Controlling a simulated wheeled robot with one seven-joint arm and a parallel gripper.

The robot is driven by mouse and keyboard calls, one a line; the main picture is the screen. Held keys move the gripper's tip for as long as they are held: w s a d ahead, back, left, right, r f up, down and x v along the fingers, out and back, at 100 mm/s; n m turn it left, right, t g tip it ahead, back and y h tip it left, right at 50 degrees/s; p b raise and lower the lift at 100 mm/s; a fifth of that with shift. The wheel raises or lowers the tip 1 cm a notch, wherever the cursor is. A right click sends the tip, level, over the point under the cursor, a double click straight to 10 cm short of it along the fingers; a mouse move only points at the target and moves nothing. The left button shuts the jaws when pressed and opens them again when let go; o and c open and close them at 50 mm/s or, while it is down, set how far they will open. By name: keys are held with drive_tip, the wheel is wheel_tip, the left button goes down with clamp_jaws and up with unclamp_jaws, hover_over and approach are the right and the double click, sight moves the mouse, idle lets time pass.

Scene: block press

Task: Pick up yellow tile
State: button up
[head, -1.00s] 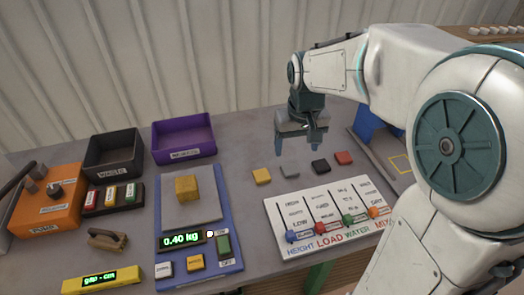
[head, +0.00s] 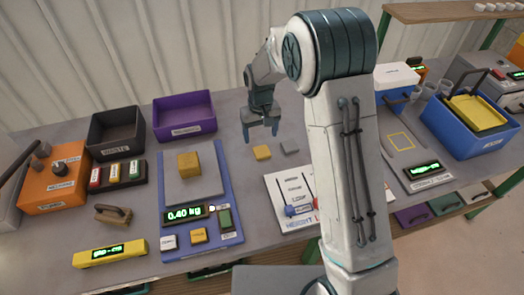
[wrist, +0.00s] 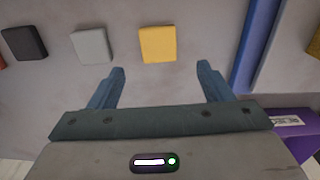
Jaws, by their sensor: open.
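The yellow tile (head: 262,152) lies flat on the grey table, just left of a grey tile (head: 289,146). My gripper (head: 261,138) is open and empty above the table, a little behind the yellow tile in the head view. In the wrist view the yellow tile (wrist: 157,44) lies ahead of the open fingers (wrist: 160,82), roughly centred between them and not touching them. The grey tile (wrist: 91,47) and a black tile (wrist: 24,43) lie beside it there.
A blue scale (head: 232,235) with a yellow block (head: 188,164) on it stands left of the tile. A purple bin (head: 184,116) and a black bin (head: 117,137) are behind. A white slider board (head: 285,192) lies in front. My arm hides part of the table's right side.

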sight(262, 151)
drive_tip(key=shift+s+d+f+p, duration=0.15)
drive_tip(key=shift+f+p, duration=0.4)
drive_tip(key=shift+f, duration=1.2)
drive_tip(key=shift+s+d+f+p, duration=0.1)
drive_tip(key=shift+f+p, duration=0.45)
drive_tip(key=shift+f, duration=1.15)
drive_tip(key=c, duration=1.1)
